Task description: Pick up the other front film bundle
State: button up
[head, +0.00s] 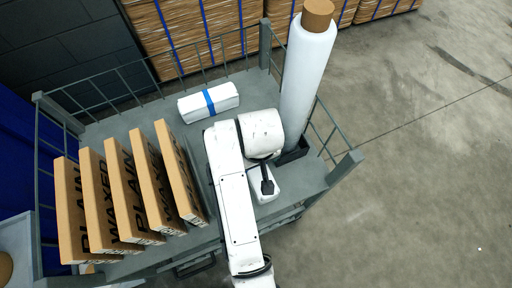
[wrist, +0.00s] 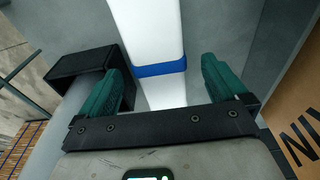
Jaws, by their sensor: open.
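In the wrist view, a long white film bundle (wrist: 149,24) with a blue band (wrist: 158,69) lies on the grey cart deck. My gripper (wrist: 164,78) is open, its two green fingers on either side of the bundle near the band. Gaps show beside the fingers, and I cannot tell how far down the fingertips reach. In the head view, my arm covers most of this spot. Another white film bundle (head: 226,96) with a blue band lies alone towards the back of the deck.
The grey cart (head: 115,121) has railings. Several upright cardboard boxes (head: 123,192) stand at left. A tall white film roll (head: 306,80) stands at right in a black holder (wrist: 80,63), close to my gripper. Bare deck lies between the boxes and the rear bundle.

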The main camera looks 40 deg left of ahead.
jog(key=shift+w+a+f+p, duration=0.15)
jog(key=shift+f+p, duration=0.1)
jog(key=shift+f, duration=1.4)
jog(key=shift+w+a+f+p, duration=0.1)
jog(key=shift+a+f+p, duration=0.1)
jog(key=shift+f, duration=1.4)
jog(key=shift+c, duration=0.4)
jog(key=c, duration=1)
jog(key=shift+r, duration=0.15)
